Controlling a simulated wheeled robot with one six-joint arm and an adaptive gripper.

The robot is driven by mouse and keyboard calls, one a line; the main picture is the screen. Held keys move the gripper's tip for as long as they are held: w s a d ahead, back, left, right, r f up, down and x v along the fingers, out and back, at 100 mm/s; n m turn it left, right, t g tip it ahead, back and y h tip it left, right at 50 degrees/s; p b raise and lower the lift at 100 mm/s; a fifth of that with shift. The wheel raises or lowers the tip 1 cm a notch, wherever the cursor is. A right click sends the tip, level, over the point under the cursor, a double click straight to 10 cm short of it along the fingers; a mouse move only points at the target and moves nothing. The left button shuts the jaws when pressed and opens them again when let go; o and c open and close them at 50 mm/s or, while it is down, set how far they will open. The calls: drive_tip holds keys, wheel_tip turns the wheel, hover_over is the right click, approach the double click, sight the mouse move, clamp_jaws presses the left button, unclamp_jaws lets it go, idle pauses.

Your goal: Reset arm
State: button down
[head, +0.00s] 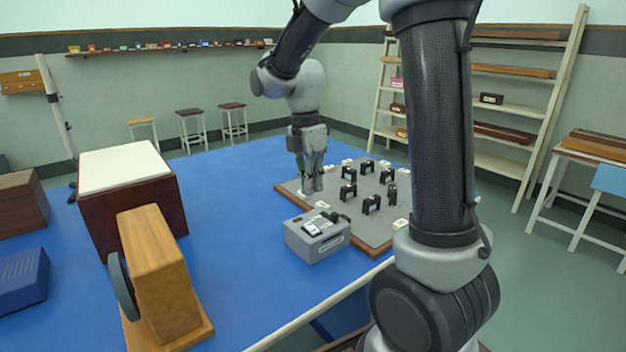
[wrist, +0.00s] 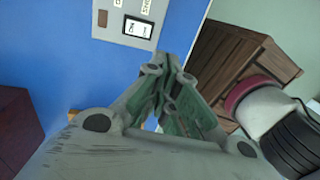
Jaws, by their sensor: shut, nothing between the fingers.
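My gripper (head: 313,186) points down over the left part of a grey board with a brown rim (head: 290,190), behind a grey box. In the wrist view my gripper (wrist: 170,75) has its fingers together with nothing between them. My arm bends up from the right foreground and down to the gripper. I cannot tell the exact height of the fingertips above the board.
Several black arch-shaped holders (head: 371,203) stand on the board, right of my gripper. The grey box (head: 318,238) with a small display stands in front. A white-topped brown box (head: 128,200) and a wooden block (head: 160,270) stand left. Blue tabletop (head: 235,190) lies clear between.

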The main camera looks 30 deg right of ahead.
drive_tip(key=s+d+r+m+t, duration=0.2)
drive_tip(key=s+r+m+t, duration=0.1)
drive_tip(key=s+m, duration=0.6)
drive_tip(key=s+d+r+m+t, duration=0.2)
drive_tip(key=s+r+m, duration=0.3)
drive_tip(key=s+m, duration=0.4)
drive_tip(key=shift+s+d+r+m+t, duration=0.15)
drive_tip(key=shift+s+d+m+t, duration=0.3)
drive_tip(key=shift+m, duration=0.65)
